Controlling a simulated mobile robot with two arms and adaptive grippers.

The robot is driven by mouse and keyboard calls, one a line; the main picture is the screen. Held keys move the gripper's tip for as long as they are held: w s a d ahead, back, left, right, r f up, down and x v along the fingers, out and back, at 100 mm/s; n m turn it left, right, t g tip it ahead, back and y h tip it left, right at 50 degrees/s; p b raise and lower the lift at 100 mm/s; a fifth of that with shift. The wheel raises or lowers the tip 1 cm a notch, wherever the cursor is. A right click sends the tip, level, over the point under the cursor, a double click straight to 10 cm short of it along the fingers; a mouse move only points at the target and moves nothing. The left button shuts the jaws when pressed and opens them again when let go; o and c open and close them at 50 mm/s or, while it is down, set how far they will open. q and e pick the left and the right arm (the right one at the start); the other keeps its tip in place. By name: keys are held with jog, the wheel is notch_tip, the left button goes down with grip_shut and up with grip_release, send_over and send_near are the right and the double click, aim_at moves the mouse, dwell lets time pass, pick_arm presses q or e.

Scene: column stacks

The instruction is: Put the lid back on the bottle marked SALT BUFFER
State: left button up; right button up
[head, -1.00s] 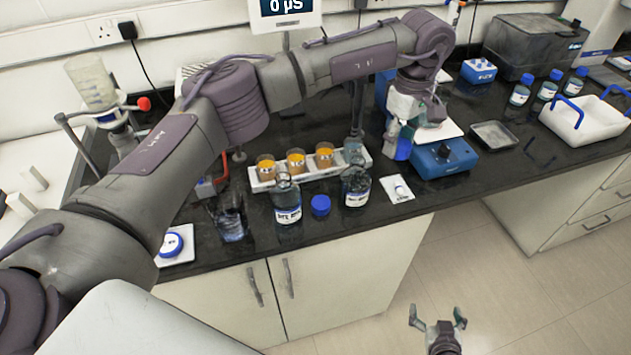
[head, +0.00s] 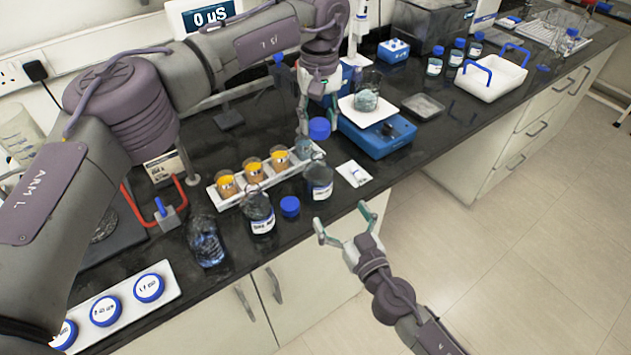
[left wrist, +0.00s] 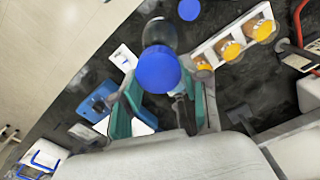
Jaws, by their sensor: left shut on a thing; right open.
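My left gripper (head: 314,112) is shut on a blue lid (head: 320,129), above the rear of an open clear bottle (head: 319,178) with a white label. In the left wrist view the same lid (left wrist: 158,69) sits between the teal fingers and partly covers the bottle (left wrist: 160,33); a gap shows in the head view. A second open bottle (head: 259,214) stands to the left, its label too small to read surely. Another blue lid (head: 290,207) lies on the bench between the bottles. I cannot tell which bottle is SALT BUFFER. My right gripper (head: 342,222) is open and empty by the bench's front edge.
A white rack (head: 222,201) with orange-topped jars is behind the bottles. A dark glass (head: 206,243) stands left of them, and a white tray (head: 166,292) of blue lids lies front left. A blue scale (head: 375,138) and a small white card (head: 354,173) are to the right.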

aim_at(317, 178)
jog(key=shift+w+a, duration=0.1)
pick_arm(q)
jog(key=shift+a, duration=0.1)
pick_arm(e)
jog(key=x, duration=1.1)
jog(key=shift+w+a, duration=0.2)
jog(key=shift+w, duration=0.15)
jog(key=c, duration=1.8)
pick_arm(q)
jog(key=shift+f, duration=2.45)
pick_arm(e)
jog(key=shift+f, duration=0.1)
pick_arm(q)
jog(key=shift+f, duration=0.9)
jog(key=shift+f, duration=0.55)
